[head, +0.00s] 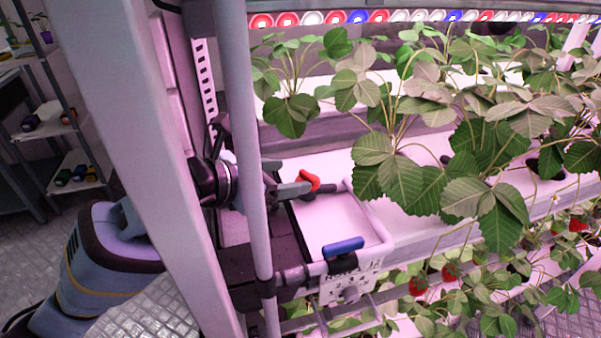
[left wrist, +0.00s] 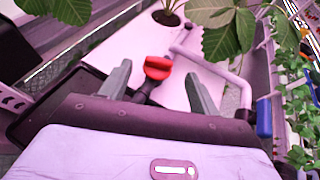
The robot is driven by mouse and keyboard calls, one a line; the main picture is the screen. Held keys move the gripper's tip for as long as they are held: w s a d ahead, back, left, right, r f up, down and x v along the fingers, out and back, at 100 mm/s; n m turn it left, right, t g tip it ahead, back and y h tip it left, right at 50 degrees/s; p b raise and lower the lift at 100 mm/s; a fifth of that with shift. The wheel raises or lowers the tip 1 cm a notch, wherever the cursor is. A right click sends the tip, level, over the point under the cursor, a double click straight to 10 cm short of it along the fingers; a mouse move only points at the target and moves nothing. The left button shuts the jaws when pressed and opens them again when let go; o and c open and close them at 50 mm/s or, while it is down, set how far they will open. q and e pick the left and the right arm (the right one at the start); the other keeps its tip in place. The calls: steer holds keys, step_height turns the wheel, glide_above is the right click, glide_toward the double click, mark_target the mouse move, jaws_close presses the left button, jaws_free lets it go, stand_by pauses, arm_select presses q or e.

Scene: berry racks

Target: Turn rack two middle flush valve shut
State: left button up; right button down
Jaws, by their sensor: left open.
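A red valve handle (head: 308,181) sits on a grey pipe fitting beside the white growing channel, at the middle tier of the rack. It also shows in the left wrist view (left wrist: 157,67), lying between and just beyond my finger tips. My left gripper (head: 290,188) is open, with its grey fingers at the handle, partly hidden behind the rack's upright pole. In the left wrist view the two fingers (left wrist: 157,76) stand apart on either side of the handle. I cannot tell whether either finger touches it. My right gripper is not in view.
A blue valve handle (head: 343,248) sits on the white pipe (head: 380,225) in front, above a rack label (head: 350,282). A white post (head: 125,140) and a thinner pole (head: 252,130) stand close to my left arm. Strawberry leaves (head: 480,185) crowd the right.

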mark_target(307, 174)
arm_select(q)
steer(key=shift+x, duration=2.2)
steer(key=shift+f, duration=0.1)
steer(key=c, duration=1)
